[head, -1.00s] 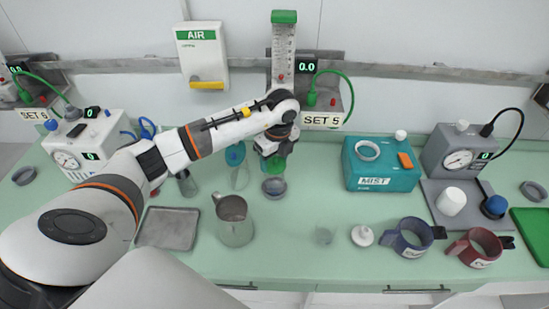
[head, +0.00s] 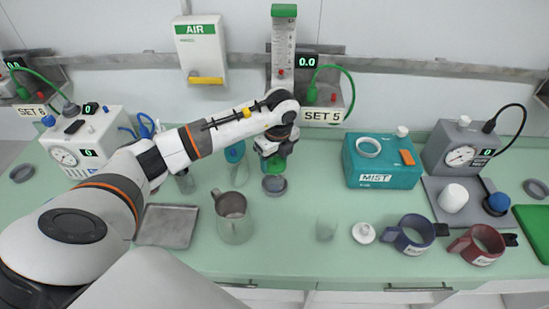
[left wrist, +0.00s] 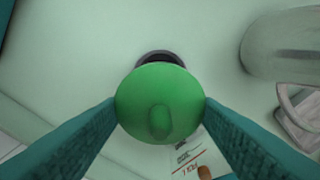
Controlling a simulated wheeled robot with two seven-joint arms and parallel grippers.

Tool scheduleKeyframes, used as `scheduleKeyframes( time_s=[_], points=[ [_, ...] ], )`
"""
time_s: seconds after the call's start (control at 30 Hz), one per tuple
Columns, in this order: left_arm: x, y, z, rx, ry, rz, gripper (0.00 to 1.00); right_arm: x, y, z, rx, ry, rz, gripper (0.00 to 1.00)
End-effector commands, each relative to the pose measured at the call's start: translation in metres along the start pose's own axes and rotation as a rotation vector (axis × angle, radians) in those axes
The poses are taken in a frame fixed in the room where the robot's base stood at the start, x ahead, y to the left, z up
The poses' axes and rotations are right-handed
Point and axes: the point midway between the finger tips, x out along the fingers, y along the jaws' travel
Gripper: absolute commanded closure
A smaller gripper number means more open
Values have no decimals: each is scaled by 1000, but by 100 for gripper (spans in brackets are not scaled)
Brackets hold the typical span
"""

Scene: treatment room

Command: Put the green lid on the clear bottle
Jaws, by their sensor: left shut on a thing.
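The green lid (head: 277,164) is held in my left gripper (head: 274,153), above the back of the counter. In the left wrist view the round green lid (left wrist: 158,103), with a raised grip on top, sits between the fingers of my left gripper (left wrist: 160,110). A dark ring (left wrist: 155,56) shows partly behind the lid. It also shows in the head view as a grey ring (head: 274,185). A small clear vessel (head: 326,229) stands apart, right of the gripper. I cannot tell for sure whether it is the clear bottle. What lies directly under the lid is hidden. My right gripper is not seen.
A jug (head: 235,220) stands in front and left of my gripper, and a blue-topped clear container (head: 236,174) stands close left. A metal tray (head: 168,227) lies farther left. A teal MIST box (head: 382,166) stands right. A white cap (head: 363,233) and two cuffs lie front right.

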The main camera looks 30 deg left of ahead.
Motion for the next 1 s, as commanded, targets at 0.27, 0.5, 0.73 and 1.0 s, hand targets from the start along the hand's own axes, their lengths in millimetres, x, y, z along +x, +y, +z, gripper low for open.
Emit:
scheduleKeyframes(
  time_s=[0.27,0.5,0.73,1.0],
  points=[
    [1,0,0,0,0,0,65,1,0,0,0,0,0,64],
    [1,0,0,0,0,0,65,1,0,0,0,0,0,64],
    [2,0,0,0,0,0,65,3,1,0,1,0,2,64],
    [2,0,0,0,0,0,22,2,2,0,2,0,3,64]
  ],
)
